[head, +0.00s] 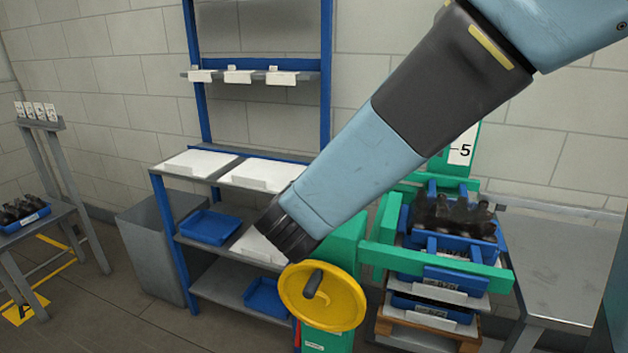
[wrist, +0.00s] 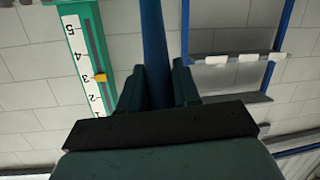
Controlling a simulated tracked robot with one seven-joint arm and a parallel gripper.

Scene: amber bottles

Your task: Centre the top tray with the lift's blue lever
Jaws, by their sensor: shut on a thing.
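My gripper (wrist: 158,80) is shut on the blue lever (wrist: 152,40), which stands as a bar between its two dark fingers in the wrist view. In the head view my gripper (head: 285,235) is above the yellow handwheel (head: 345,300), and the lever is hidden there by the gripper and arm. The top tray (head: 482,250), blue with dark bottles in it, sits on the green lift (head: 385,256) at the right, between green bars with blue blocks. Whether it is centred I cannot tell. The wrist view shows a green-edged scale (wrist: 85,55) with a yellow pointer (wrist: 100,77) near 3.
More blue trays (head: 430,306) are stacked under the lift on a wooden pallet (head: 395,325). A blue-framed rack (head: 160,215) with white-topped shelves stands behind my gripper. A grey bin (head: 150,250) is left of it. A metal table (head: 550,265) stands at the right.

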